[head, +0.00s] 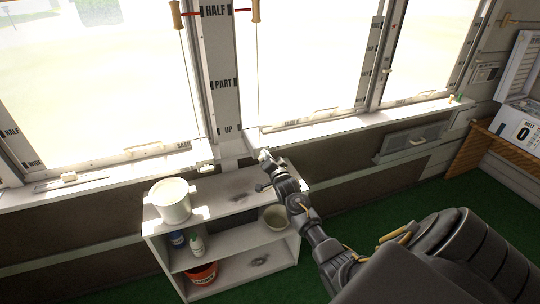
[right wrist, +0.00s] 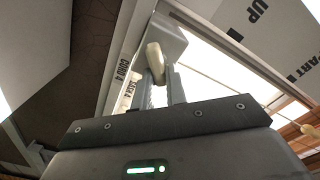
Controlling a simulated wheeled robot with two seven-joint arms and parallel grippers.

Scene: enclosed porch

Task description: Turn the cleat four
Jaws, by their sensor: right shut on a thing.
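The cleat four (right wrist: 154,60) is a cream, rounded piece on a grey mount, beside a strip lettered "CORD 4" in the right wrist view. My right gripper (right wrist: 160,80) has its two fingers on either side of the cleat and is shut on it. In the head view, my right gripper (head: 266,157) reaches up to the post below the "UP" mark, between two windows. The cleat is too small and covered to make out there. My left gripper is not in view.
A white shelf unit (head: 158,232) stands under the sill, close to my right arm. It bears a white bucket (head: 172,203), a bowl (head: 276,217), bottles (head: 196,243) and an orange-red bucket (head: 203,275). Cords with wooden pulls (head: 256,11) hang by the windows. Green floor lies at right.

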